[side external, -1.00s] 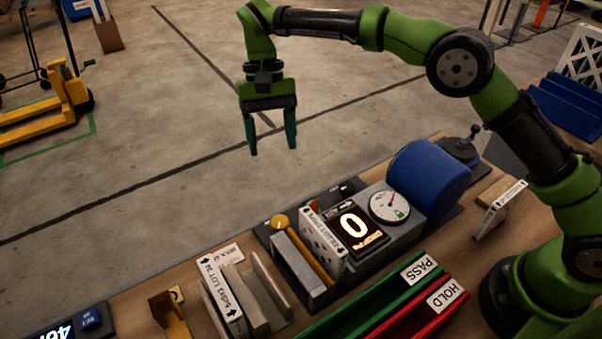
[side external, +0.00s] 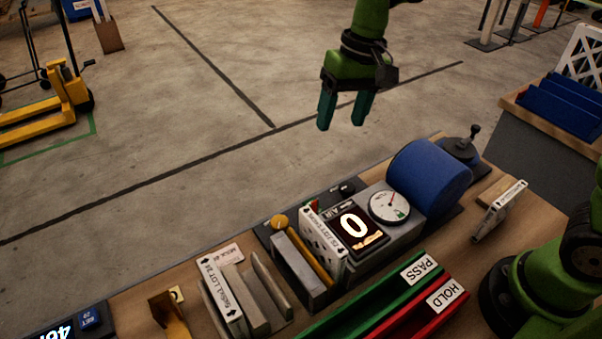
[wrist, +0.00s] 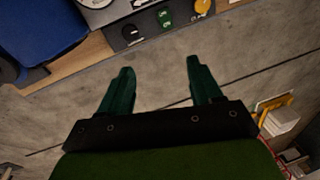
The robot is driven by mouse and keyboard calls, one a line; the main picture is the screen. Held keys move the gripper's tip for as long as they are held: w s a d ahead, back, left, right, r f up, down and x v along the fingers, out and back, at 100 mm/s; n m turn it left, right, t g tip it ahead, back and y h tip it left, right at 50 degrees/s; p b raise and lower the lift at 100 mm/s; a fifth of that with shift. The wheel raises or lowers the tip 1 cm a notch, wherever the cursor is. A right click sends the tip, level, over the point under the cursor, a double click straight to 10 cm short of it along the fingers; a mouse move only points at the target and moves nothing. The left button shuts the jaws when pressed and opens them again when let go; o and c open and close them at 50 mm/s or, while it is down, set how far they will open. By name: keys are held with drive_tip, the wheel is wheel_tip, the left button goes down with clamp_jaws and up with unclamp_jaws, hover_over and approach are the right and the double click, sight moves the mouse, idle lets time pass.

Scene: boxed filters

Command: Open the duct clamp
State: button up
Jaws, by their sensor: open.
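My gripper (side external: 341,122) hangs open and empty above the floor beyond the bench, fingers pointing down. In the wrist view my gripper (wrist: 157,72) has both fingers apart with nothing between them. A grey test rig (side external: 406,238) on the bench has a dial gauge (side external: 389,206), a display reading 0 (side external: 354,226) and a yellow knob (side external: 279,222). A white boxed filter (side external: 322,243) stands in its slot. A blue cylinder (side external: 430,178) lies beside the rig, and a small lever (side external: 474,133) on a dark base stands behind it. I cannot tell which part is the duct clamp.
A green PASS tray (side external: 370,297) and a red HOLD tray (side external: 410,321) lie at the front. Another boxed filter (side external: 222,295) stands in a rack at left, and one filter (side external: 500,209) leans at right. The space around my gripper is clear.

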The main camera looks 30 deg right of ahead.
drive_tip(key=s+d+r+m+t, duration=0.1)
drive_tip(key=s+d+t, duration=0.2)
drive_tip(key=s+d, duration=0.3)
drive_tip(key=shift+s+d+r, duration=0.35)
drive_tip(key=shift+s+d, duration=0.05)
drive_tip(key=shift+s, duration=0.95)
